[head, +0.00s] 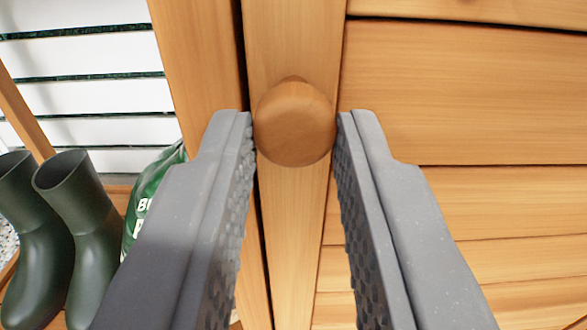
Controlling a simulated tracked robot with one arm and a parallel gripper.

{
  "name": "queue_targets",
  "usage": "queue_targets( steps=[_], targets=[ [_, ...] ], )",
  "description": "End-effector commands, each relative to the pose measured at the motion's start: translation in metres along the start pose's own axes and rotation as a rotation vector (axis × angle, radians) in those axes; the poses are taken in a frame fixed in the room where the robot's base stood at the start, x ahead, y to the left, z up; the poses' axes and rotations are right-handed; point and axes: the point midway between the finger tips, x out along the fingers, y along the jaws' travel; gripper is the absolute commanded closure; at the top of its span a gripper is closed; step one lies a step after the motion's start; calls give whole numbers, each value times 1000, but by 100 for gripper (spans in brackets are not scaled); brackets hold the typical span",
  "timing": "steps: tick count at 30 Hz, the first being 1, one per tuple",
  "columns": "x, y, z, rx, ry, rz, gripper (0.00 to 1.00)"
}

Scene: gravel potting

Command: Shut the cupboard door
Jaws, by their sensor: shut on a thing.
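The cupboard door (450,95) is light wood with horizontal boards and fills the right side of the head view. A round wooden knob (295,122) stands out from the upright board (290,40) in the middle. My gripper (295,120) has one grey finger on each side of the knob, with the fingertips against it. The gripper is shut on the knob. A dark narrow gap runs along the left edge of the knob's board. I cannot tell from this view how far the door stands open.
A pair of dark green rubber boots (75,225) stands at the lower left. A green bag (155,185) with white lettering is beside them, partly hidden by my left finger. White slatted boards (85,60) form the wall behind.

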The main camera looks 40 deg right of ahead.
Motion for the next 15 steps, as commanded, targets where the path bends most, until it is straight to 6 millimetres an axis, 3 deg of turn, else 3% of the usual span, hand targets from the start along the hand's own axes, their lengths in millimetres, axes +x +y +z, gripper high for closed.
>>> queue_targets(
  steps=[8,9,10,11,15],
  targets=[
    [12,1,-6,8,5,6,100],
    [12,2,-6,8,6,6,70],
    [12,2,-6,8,6,6,62],
    [12,2,-6,8,6,6,57],
    [12,2,-4,6,4,7,57]
  ],
)
